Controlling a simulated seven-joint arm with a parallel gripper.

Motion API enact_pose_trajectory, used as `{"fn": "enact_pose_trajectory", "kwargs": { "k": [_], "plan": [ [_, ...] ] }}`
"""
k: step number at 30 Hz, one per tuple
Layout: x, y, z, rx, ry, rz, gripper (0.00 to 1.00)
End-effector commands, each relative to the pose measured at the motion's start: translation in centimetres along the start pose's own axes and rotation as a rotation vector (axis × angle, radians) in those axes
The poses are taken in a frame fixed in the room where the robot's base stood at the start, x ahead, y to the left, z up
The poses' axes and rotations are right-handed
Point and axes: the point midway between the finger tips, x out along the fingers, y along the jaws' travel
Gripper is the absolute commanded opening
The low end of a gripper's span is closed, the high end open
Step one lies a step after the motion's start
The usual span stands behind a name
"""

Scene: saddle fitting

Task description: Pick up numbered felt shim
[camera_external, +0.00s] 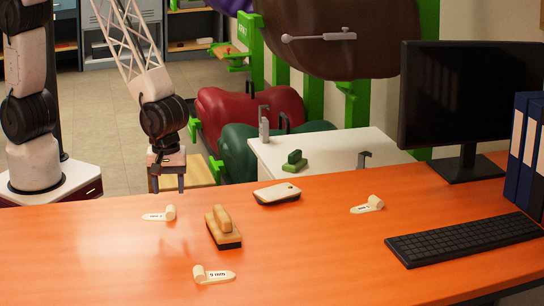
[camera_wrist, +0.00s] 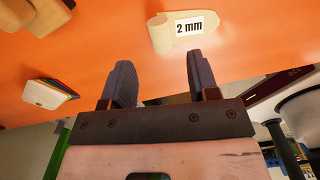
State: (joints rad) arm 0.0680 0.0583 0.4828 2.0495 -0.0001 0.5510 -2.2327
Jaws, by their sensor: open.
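Three pale cream felt shims, each with a rolled end and a white label, lie on the orange table. One is at the left (camera_external: 155,216), one at the front (camera_external: 215,276) and one at the right (camera_external: 365,207). In the wrist view a shim labelled "2 mm" (camera_wrist: 165,35) lies just beyond my fingertips; it appears to be the left one. My gripper (camera_external: 168,188) is open and empty, above the table's far edge, behind and above the left shim. Its two fingers also show in the wrist view (camera_wrist: 158,72). The front label ends in "mm"; its digit is unclear.
A wooden-handled brush (camera_external: 223,232) stands right of the left shim. A white-topped block (camera_external: 277,194) lies farther back and also shows in the wrist view (camera_wrist: 47,95). A keyboard (camera_external: 465,239), monitor (camera_external: 470,95) and binders occupy the right. The front left table is clear.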

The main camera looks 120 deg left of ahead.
Motion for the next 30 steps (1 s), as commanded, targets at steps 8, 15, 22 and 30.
{"fn": "enact_pose_trajectory", "kwargs": {
  "k": [8, 15, 22, 30],
  "plan": [
    [0.8, 0.0, 0.0, 0.0, 0.0, 0.0, 0.55],
    [0.9, 0.0, 0.0, 0.0, 0.0, 0.0, 0.55],
    [2.6, 0.0, -0.2, 0.0, 0.002, -0.002, 0.55],
    [5.2, 0.1, -0.3, 0.001, 0.0, -0.001, 0.55]
  ]
}}
